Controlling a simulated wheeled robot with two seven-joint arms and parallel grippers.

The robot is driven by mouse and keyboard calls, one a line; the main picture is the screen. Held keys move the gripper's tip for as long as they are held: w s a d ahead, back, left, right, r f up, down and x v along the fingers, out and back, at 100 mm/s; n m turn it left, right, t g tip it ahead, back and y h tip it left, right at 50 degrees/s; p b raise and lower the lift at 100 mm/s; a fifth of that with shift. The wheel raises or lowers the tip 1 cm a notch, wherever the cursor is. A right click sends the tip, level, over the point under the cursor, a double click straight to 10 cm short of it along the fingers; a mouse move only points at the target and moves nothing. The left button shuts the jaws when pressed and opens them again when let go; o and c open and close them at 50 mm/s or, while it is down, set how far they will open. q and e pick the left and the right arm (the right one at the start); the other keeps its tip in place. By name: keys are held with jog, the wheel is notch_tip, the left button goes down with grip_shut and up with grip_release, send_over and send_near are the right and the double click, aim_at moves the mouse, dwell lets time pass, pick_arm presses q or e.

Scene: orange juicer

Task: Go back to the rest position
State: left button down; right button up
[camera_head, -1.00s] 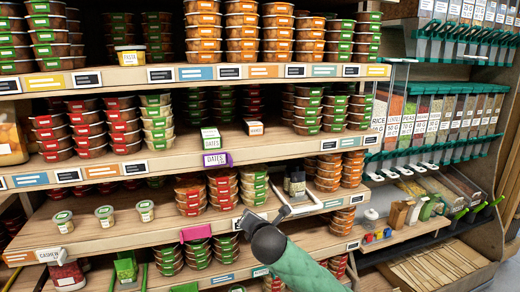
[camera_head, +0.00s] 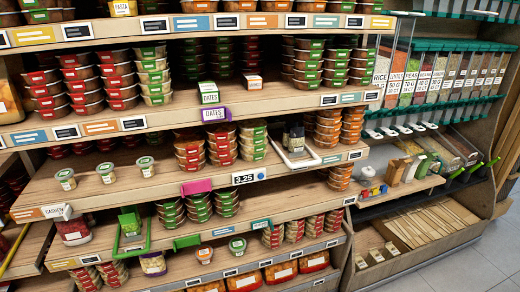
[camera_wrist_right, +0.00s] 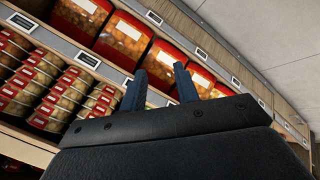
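My right gripper (camera_wrist_right: 160,88) shows in the right wrist view, its two dark fingers apart with nothing between them. Neither gripper shows in the head view. My left gripper is in no view.
Shelves full of stacked tubs (camera_head: 205,148) fill the head view. Their long wooden edges (camera_head: 90,215) jut out. Bulk dispensers (camera_head: 440,75) and a low bin (camera_head: 420,235) stand at the right. Grey floor (camera_head: 465,270) is clear at the lower right.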

jog(key=s+d+f+m+g, duration=0.1)
jog(key=s+d+f+m, duration=0.2)
jog(key=s+f, duration=0.5)
jog(key=s+d+f+m+g, duration=0.2)
jog(key=s+f+m, duration=0.2)
jog(key=s+f, duration=0.5)
jog(key=s+d+f+m+g, duration=0.2)
jog(key=s+f, duration=0.7)
jog(key=s, duration=1)
jog(key=shift+d+m+h, duration=0.3)
jog(key=shift+d+m, duration=0.4)
jog(key=shift+d, duration=0.1)
jog(key=shift+s, duration=0.1)
